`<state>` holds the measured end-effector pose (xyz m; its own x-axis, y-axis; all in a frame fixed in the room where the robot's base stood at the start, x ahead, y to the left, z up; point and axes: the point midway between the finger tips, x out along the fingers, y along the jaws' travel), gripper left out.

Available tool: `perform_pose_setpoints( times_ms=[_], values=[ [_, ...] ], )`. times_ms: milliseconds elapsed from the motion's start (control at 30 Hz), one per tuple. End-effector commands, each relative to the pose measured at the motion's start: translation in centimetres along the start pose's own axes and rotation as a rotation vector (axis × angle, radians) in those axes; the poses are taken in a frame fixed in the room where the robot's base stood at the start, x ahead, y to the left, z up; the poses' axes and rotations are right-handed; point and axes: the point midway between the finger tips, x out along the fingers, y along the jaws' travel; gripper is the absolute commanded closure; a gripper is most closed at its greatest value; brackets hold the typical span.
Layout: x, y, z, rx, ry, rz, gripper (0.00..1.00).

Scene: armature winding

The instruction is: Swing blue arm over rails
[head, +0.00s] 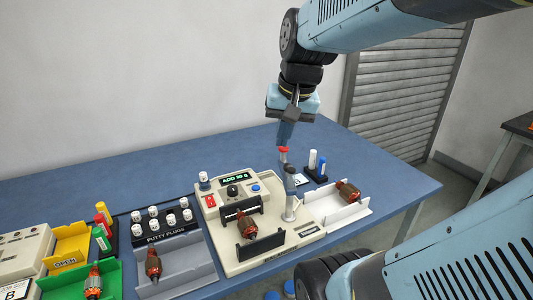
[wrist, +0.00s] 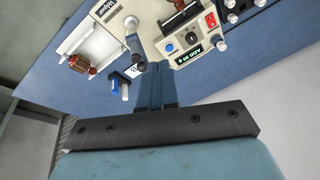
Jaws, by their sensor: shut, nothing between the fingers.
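The bench machine (head: 212,222) has two dark rails (head: 247,252) with a copper-wound armature (head: 247,226) across them. To their right stands a light post (head: 290,208). A blue-grey arm (head: 290,181) tops it and points toward the back, away from the rails, with a red knob (head: 283,151) near its far end. In the wrist view the post (wrist: 131,23) and arm (wrist: 135,48) show, and the knob is not visible. My gripper (head: 284,138) is shut and empty, pointing down just above the knob; I cannot tell if they touch. Its fingers (wrist: 155,88) are together in the wrist view.
A white tray (head: 325,212) with an armature stands right of the machine. Putty plugs (head: 160,220), a grey tray (head: 180,284) and a green tray (head: 60,292) lie left. The back of the bench is clear.

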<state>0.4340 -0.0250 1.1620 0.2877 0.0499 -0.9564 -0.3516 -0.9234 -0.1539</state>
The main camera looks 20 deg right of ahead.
Motion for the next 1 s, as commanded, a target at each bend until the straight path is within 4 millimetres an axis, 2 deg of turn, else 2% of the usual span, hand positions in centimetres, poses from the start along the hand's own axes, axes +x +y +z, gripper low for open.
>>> perform_pose_setpoints(
  times_ms=[33,267,467,667,800,1000],
  values=[
    [0.7,0.6,-1.1,0.079,-0.039,-0.001,1.00],
    [3.2,3.2,-5.0,0.424,-0.199,-0.030,1.00],
    [5.7,6.5,-8.4,0.726,-0.334,-0.071,1.00],
    [8.4,10.8,-11.4,1.025,-0.467,-0.129,1.00],
    [10.3,14.4,-13.1,1.227,-0.558,-0.180,1.00],
    [12.2,18.7,-14.5,1.440,-0.659,-0.248,1.00]
  ],
)
